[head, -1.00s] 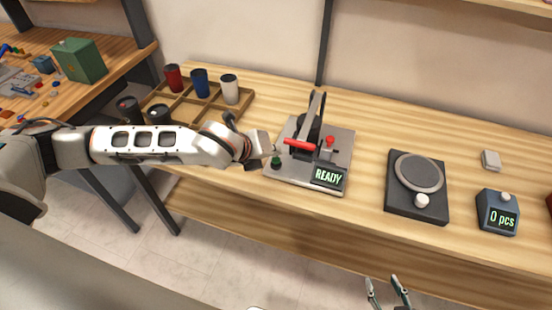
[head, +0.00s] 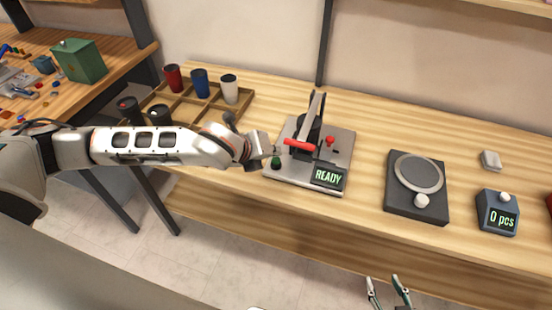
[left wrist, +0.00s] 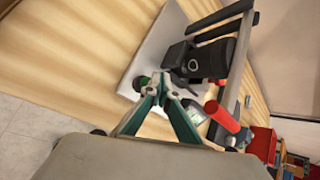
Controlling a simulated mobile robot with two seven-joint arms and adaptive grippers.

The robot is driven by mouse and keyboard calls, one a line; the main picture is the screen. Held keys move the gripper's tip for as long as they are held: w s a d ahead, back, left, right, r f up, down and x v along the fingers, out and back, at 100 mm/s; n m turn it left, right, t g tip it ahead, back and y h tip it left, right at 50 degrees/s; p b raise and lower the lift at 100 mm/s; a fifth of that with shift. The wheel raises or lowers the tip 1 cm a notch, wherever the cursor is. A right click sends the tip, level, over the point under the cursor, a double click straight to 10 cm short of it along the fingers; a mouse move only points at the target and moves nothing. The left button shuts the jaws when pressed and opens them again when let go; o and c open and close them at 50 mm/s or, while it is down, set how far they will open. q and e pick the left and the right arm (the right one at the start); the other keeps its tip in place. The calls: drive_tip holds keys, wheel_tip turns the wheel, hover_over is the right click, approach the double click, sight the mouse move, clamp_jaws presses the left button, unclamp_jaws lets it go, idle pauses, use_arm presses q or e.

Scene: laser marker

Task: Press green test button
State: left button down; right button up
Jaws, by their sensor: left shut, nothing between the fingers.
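The green test button (head: 276,163) is a small round green knob at the front left corner of the marker's grey base plate (head: 295,180). A display on that plate reads READY. In the left wrist view the green button (left wrist: 140,84) shows just left of my fingertips, partly covered by them. My left gripper (head: 274,151) is shut and empty, its tips close by the button; I cannot tell whether they touch it. Its teal fingers meet at the tips in the left wrist view (left wrist: 160,82). My right gripper (head: 387,282) is open and empty at the bottom of the head view.
The marker's red handle (head: 299,145) and a red knob (head: 330,140) are right of my left gripper. A wooden tray (head: 186,112) with several cups stands behind my left arm. A round-plate device (head: 398,204) and a counter reading 0 pcs (head: 497,212) stand to the right.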

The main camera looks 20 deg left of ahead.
sight(274, 162)
use_arm(q)
drive_tip(key=shift+f, duration=0.9)
idle(0.7)
idle(0.3)
drive_tip(key=shift+r+p, duration=0.7)
drive_tip(key=shift+p, duration=0.45)
drive_tip(key=shift+r+p, duration=0.2)
drive_tip(key=shift+p, duration=0.2)
drive_tip(key=shift+r, duration=0.15)
wheel_tip(274, 162, up, 2)
drive_tip(key=shift+r+p, duration=0.1)
drive_tip(key=shift+p, duration=0.5)
drive_tip(key=shift+r, duration=1.3)
drive_tip(key=shift+s, duration=0.15)
